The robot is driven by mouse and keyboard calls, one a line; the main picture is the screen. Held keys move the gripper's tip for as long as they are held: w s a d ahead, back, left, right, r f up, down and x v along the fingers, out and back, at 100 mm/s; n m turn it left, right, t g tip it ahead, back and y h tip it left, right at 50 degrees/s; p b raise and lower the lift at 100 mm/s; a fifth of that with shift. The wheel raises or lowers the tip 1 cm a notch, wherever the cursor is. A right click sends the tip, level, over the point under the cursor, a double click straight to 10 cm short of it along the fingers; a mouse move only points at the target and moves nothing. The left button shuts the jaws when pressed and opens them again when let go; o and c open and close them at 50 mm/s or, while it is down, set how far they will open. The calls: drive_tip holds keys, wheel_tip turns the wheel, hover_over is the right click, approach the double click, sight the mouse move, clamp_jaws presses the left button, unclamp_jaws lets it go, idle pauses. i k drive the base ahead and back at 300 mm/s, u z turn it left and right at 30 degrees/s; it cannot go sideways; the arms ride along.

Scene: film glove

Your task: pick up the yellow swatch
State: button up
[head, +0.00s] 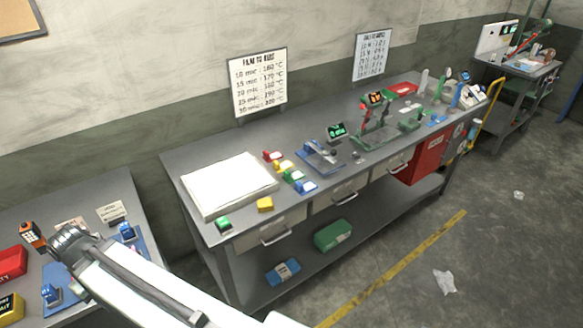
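A small yellow block-like piece (265,205) lies near the front edge of the long grey bench, right of a small green piece (223,224). A second yellow piece (284,166) with a pale part sits farther back, in a short row with red, green and blue ones. I cannot tell which of the two yellow pieces is the swatch. My gripper (68,242) is at the lower left, over the left table and well apart from both. Its fingers are too dark and small to show whether it is open or shut.
A white slab (229,184) lies on the bench's left end, behind the front yellow piece. A blue device (322,155) stands right of the coloured row. The left table (92,193) holds an orange-and-black device (33,236) beside my gripper.

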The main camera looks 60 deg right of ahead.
sight(278, 166)
drive_tip(key=z, duration=3.3)
drive_tip(key=k, duration=0.95)
drive_tip(key=u, duration=0.95)
drive_tip(key=i, duration=1)
drive_tip(key=k, duration=0.5)
drive_tip(key=u, duration=0.1)
